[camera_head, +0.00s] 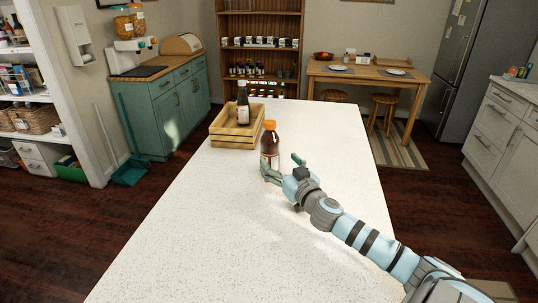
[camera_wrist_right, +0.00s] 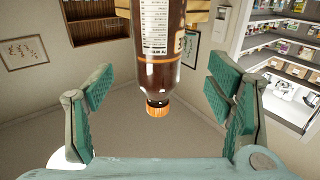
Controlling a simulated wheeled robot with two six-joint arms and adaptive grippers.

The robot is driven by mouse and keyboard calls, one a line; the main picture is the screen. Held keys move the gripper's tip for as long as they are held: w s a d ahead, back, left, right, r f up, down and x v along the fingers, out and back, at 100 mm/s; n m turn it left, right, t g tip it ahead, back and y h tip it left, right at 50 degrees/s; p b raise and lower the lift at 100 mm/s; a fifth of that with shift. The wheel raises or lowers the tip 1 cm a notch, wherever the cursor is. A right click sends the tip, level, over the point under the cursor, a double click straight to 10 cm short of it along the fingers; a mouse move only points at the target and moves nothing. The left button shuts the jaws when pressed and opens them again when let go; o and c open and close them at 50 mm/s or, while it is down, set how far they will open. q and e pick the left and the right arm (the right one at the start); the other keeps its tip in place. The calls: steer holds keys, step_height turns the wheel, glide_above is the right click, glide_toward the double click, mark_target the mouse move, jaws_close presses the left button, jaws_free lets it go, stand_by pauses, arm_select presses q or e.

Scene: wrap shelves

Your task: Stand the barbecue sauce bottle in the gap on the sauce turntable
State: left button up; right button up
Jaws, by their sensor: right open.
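A brown sauce bottle with an orange cap (camera_head: 269,146), likely the barbecue sauce, stands upright on the white counter in front of a wooden crate. My right gripper (camera_head: 284,167) is open just on the near side of this bottle, with its fingers pointing toward it. In the right wrist view the bottle (camera_wrist_right: 157,45) appears cap-down between the two spread green fingers, with clear space on both sides. I cannot make out a sauce turntable in either view. My left gripper is not in view.
The near and right parts of the counter (camera_head: 190,235) are clear. A pantry shelf (camera_head: 25,97), teal cabinet (camera_head: 165,115) and dining table (camera_head: 370,78) stand beyond the counter.

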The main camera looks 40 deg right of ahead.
mark_target(274, 155)
steer(key=shift+x, duration=1.1)
steer(key=p+x, duration=0.3)
steer(key=x, duration=0.2)
steer(key=shift+r, duration=0.15)
steer(key=shift+w, duration=0.2)
steer(key=shift+c, duration=0.3)
steer(key=shift+s, duration=0.1)
steer(key=c, duration=1.6)
